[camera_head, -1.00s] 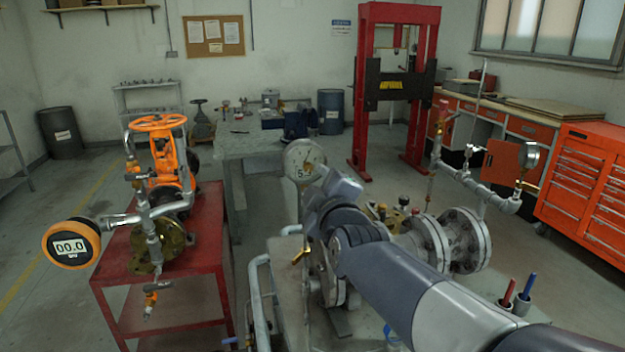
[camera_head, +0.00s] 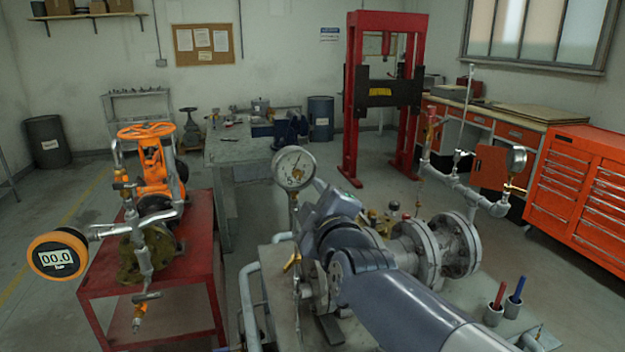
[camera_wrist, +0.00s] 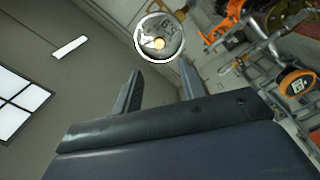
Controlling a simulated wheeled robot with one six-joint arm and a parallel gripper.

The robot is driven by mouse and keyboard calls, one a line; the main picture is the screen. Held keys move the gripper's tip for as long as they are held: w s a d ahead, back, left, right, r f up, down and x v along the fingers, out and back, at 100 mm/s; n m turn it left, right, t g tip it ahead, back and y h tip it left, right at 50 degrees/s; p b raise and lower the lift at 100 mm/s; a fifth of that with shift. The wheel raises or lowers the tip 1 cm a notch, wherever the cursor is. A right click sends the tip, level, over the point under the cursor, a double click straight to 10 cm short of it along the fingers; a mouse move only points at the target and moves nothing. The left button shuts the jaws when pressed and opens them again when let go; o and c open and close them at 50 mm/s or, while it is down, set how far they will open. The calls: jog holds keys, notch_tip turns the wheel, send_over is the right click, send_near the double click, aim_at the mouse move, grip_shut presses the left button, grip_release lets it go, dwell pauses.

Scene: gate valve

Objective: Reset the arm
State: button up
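My gripper (camera_wrist: 158,85) shows in the wrist view with its two fingers spread apart and nothing between them. In the head view my arm reaches from the lower right toward the middle, and its own links hide the gripper. A round dial gauge (camera_head: 294,169) stands upright just beyond my arm's end. It also shows past the fingertips in the wrist view (camera_wrist: 160,37), apart from them. The orange gate valve (camera_head: 152,165) with its orange handwheel (camera_head: 147,131) stands on a red cart at the left.
A digital gauge (camera_head: 58,254) reading 00.0 sticks out left of the red cart (camera_head: 205,280). Two pen-like tools in cups (camera_head: 495,312) stand at the lower right. Floor is open at the left.

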aim_at(297, 175)
jog(key=p+x, duration=0.1)
jog(key=x, duration=0.9)
jog(key=shift+s, duration=0.1)
